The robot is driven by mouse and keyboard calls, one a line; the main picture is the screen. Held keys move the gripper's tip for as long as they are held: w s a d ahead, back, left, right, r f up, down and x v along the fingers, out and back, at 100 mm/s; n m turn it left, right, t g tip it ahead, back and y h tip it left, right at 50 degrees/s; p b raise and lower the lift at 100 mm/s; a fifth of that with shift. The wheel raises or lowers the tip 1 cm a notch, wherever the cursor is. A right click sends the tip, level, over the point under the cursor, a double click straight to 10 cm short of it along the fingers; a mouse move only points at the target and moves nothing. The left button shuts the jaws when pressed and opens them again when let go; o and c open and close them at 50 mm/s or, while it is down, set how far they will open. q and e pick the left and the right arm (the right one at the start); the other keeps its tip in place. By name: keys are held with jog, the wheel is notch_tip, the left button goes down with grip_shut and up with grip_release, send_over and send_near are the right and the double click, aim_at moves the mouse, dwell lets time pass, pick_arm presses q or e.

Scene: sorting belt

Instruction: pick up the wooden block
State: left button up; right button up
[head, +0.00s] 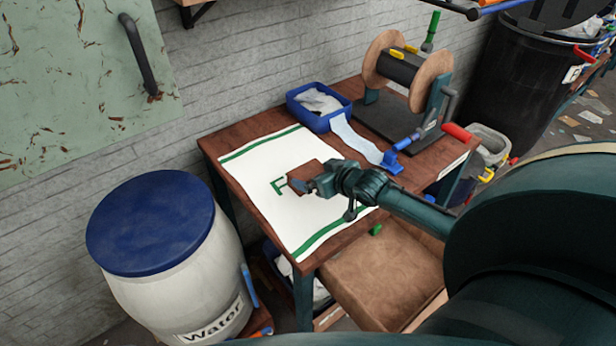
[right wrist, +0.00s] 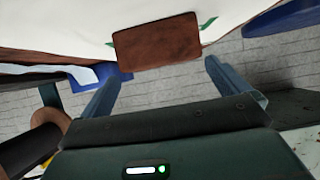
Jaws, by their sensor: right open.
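The wooden block (head: 302,174) is a reddish-brown rectangular piece on a white mat (head: 262,190) with green stripes and a green letter, near the mat's middle. My right gripper (head: 312,186) comes in from the right and is right at the block, covering part of it. In the right wrist view, the block (right wrist: 157,42) lies just beyond the fingertips, in line with the gap between them. The two fingers of my right gripper (right wrist: 160,73) are apart, with nothing between them. My left gripper is not in view.
The mat lies on a brown wooden table (head: 220,146). A blue tray (head: 296,108) with pale cloth and a reel device (head: 405,70) stand at the back. A white barrel with a blue lid (head: 150,222) stands left of the table. A grey brick wall (head: 235,60) is behind.

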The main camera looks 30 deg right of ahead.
aim_at(308, 171)
jog(key=shift+x, duration=2.35)
jog(key=shift+a, duration=0.15)
jog(key=shift+c, duration=0.2)
jog(key=shift+r, duration=0.1)
jog(key=c, duration=0.8)
